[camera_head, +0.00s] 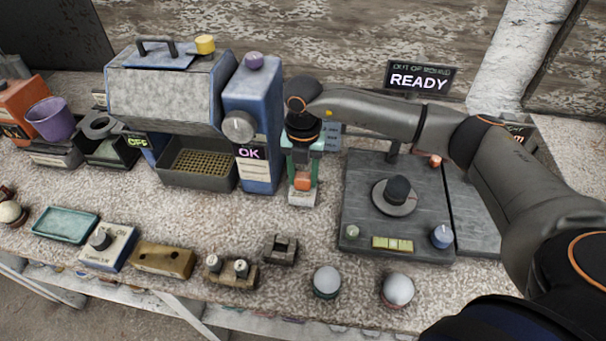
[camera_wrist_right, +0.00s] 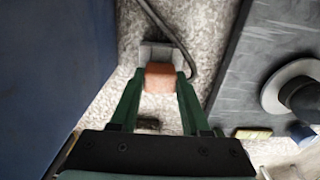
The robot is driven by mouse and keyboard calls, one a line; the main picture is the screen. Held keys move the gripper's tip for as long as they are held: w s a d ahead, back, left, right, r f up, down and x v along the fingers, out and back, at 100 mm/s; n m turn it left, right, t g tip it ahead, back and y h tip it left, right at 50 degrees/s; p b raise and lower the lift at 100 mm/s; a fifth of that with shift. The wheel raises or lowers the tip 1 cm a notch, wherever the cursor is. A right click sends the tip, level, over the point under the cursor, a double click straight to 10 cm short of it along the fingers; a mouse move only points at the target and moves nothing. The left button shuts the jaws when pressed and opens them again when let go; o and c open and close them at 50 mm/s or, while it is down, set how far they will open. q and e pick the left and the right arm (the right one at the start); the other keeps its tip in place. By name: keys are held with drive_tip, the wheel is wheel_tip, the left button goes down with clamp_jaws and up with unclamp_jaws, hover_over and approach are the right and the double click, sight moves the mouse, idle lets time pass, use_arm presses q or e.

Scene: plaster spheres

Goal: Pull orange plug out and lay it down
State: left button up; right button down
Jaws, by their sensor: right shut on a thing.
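The orange plug (camera_head: 303,181) is at a small pale socket box (camera_head: 301,198) on the speckled counter, right of the blue machine. My right gripper (camera_head: 302,176) reaches down from above with green fingers, one on each side of the plug. In the right wrist view, the plug (camera_wrist_right: 159,78) lies between the fingertips (camera_wrist_right: 159,83), which are shut on it. The grey socket box (camera_wrist_right: 158,50) shows just beyond it, with a dark cable beside it. I cannot tell how deep the plug sits in the box. My left gripper is not in view.
The blue machine's tower (camera_head: 253,120) stands close left of the gripper. A dark plate with a round knob (camera_head: 397,190) lies to the right. Some bare counter lies between.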

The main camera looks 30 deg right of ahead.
sight(303, 175)
drive_tip(key=shift+r+p, duration=1.55)
drive_tip(key=shift+r, duration=0.85)
drive_tip(key=s+a+p, duration=0.1)
drive_tip(key=s+a, duration=0.4)
drive_tip(key=s, duration=0.2)
drive_tip(key=shift+r+p, duration=0.3)
drive_tip(key=shift+r, duration=0.15)
drive_tip(key=shift+w+a, duration=0.1)
drive_tip(key=shift+f+b, duration=2.35)
drive_tip(key=shift+f, duration=0.5)
drive_tip(key=shift+f+b, duration=0.7)
drive_tip(key=shift+c, duration=1.5)
unclamp_jaws()
